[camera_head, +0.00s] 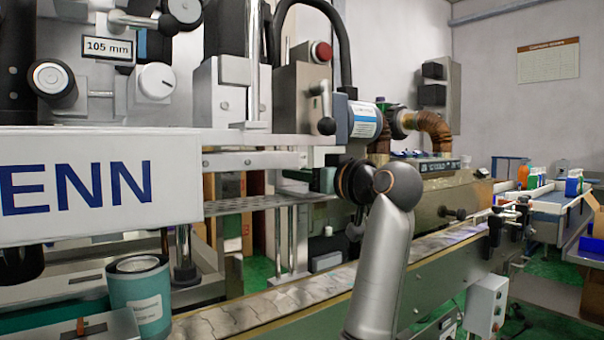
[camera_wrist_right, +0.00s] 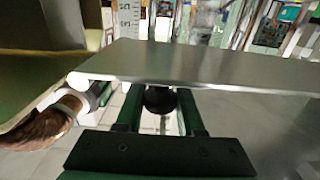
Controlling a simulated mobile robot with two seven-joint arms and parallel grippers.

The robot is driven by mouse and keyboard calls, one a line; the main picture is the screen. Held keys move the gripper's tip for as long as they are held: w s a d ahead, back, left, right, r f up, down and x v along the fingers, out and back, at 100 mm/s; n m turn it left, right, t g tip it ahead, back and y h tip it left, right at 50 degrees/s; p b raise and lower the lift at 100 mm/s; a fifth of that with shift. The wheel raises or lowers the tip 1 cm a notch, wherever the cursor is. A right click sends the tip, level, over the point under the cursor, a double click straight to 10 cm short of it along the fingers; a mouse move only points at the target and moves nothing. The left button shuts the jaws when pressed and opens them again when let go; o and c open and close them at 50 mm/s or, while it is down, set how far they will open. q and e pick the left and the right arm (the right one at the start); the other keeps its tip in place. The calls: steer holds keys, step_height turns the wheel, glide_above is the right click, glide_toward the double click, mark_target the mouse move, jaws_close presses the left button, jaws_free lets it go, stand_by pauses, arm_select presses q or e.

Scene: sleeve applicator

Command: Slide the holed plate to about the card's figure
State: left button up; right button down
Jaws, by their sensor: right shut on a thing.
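The card (camera_head: 107,47) reads 105 mm and hangs at the upper left in the head view. The holed plate (camera_head: 262,204) is a flat grey strip with rows of holes, above the conveyor and left of my right arm. In the right wrist view my right gripper (camera_wrist_right: 161,101) is shut on a black ball knob (camera_wrist_right: 160,99), between its two green fingers. A smooth grey metal plate (camera_wrist_right: 210,66) crosses just beyond the knob; no holes show on it. A white scale (camera_wrist_right: 128,22) with figures stands behind, too partial to read. My right fingers are hidden in the head view. My left gripper is not in view.
A white panel lettered ENN (camera_head: 95,190) blocks the left of the head view. A teal-labelled can (camera_head: 140,296) stands below it, beside the conveyor (camera_head: 235,318). A brown pipe (camera_head: 432,130) and machine housing lie behind my right arm.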

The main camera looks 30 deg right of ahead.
step_height(320, 180, down, 6)
steer(key=shift+r+b, duration=0.1)
steer(key=shift+b, duration=0.6)
steer(key=c, duration=0.5)
jaws_free()
steer(key=shift+r, duration=0.1)
steer(key=shift+s+d+p, duration=0.15)
steer(key=shift+s+p, duration=0.3)
steer(key=shift+s, duration=1.65)
steer(key=shift+s+d+p, duration=0.2)
steer(key=shift+s+p, duration=0.25)
steer(key=shift+s, duration=1.6)
steer(key=shift+s+d+p, duration=0.15)
steer(key=shift+s+p, duration=0.3)
steer(key=shift+s, duration=1.65)
